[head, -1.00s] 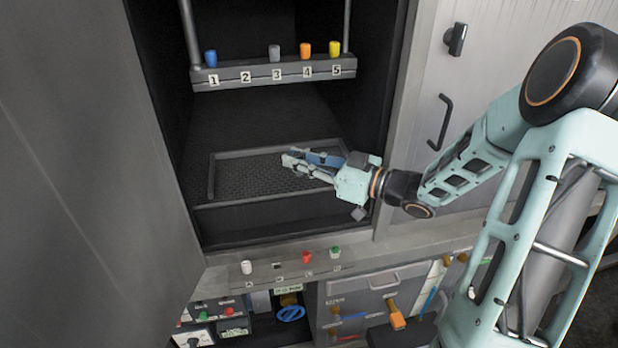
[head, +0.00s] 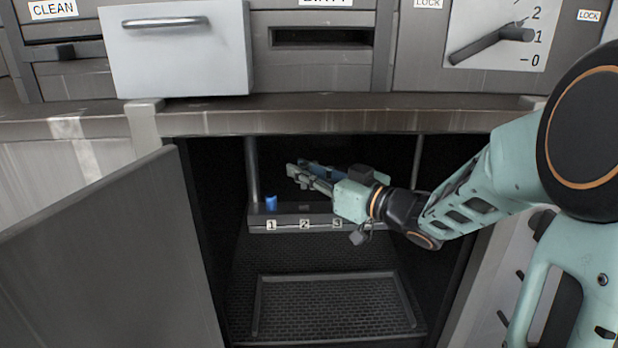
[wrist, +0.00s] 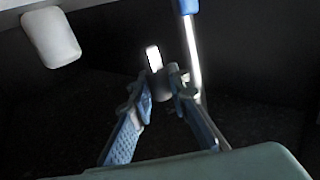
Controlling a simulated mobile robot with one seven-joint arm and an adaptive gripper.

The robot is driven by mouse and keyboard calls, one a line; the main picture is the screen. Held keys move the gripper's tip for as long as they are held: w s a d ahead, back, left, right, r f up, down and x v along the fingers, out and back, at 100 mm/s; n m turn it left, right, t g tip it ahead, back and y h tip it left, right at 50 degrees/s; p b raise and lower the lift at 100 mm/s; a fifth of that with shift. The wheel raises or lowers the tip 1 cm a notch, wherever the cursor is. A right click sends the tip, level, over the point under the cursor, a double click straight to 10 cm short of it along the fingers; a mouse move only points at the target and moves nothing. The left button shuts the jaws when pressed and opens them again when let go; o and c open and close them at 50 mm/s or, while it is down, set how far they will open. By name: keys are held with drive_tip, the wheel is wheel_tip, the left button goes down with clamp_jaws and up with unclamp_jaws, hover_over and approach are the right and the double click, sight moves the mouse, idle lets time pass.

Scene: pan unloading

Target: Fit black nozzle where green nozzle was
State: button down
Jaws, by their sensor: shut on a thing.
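My gripper (head: 293,175) is inside the open cabinet, above and slightly behind the numbered rail (head: 288,222). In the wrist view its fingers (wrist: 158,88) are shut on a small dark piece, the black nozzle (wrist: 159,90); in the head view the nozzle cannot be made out. The blue nozzle (head: 271,203) stands in position 1 of the rail. Position 2 (head: 305,208) shows only a dark spot and no nozzle standing there. My gripper and arm hide the rail from about position 3 rightward. No green nozzle is visible now.
Two upright posts (head: 252,170) flank the rail. A mesh tray (head: 335,305) lies on the cabinet floor below. The open door (head: 110,250) stands at the left, and the cabinet top edge (head: 340,122) runs close above my gripper.

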sight(304, 188)
drive_tip(key=shift+s+f+b, duration=0.15)
drive_tip(key=shift+f+b, duration=0.25)
drive_tip(key=shift+b, duration=0.05)
drive_tip(key=shift+f+b, duration=1.4)
drive_tip(key=shift+f, duration=0.25)
drive_tip(key=shift+f+b, duration=1.05)
drive_tip(key=shift+f, duration=0.55)
drive_tip(key=c, duration=1.8)
unclamp_jaws()
drive_tip(key=shift+o, duration=0.2)
drive_tip(key=v, duration=1.2)
